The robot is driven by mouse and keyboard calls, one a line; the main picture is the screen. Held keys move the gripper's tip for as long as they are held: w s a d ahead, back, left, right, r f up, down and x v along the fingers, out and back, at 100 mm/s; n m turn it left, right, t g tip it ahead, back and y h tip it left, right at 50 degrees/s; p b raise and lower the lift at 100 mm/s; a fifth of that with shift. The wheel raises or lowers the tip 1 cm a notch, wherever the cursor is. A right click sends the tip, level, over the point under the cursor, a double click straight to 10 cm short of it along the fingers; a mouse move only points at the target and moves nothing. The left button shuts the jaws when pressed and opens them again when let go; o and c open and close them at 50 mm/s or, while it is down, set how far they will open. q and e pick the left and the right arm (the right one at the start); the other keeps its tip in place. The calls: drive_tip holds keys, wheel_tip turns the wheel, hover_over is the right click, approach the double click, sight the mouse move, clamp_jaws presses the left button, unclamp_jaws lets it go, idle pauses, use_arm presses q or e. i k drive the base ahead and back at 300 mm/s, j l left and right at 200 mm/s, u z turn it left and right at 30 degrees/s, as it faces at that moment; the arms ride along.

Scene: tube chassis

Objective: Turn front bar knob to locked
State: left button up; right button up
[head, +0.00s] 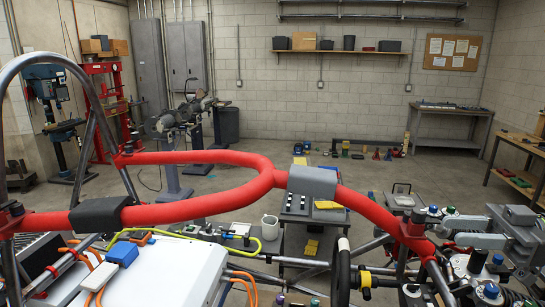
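The red tube bar (215,200) of the chassis crosses the view and bends back in a loop at the middle. A grey sleeve (313,181) and a black sleeve (98,214) wrap it. A dark clamp fitting (129,148) sits at its far left end. I cannot make out which fitting is the front bar knob, or its setting. My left gripper is not in view.
A white box (155,272) with orange cables and a blue connector lies inside the frame at lower left. A black steering wheel (341,270) stands at bottom centre. A small cart (312,208) with a yellow item is beyond the bar.

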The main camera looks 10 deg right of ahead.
sight(418, 213)
drive_tip(key=k+j, duration=0.2)
drive_tip(key=k, duration=0.2)
drive_tip(key=k+j, duration=0.2)
drive_tip(key=k, duration=0.25)
drive_tip(key=k+j, duration=0.2)
drive_tip(key=k, duration=0.2)
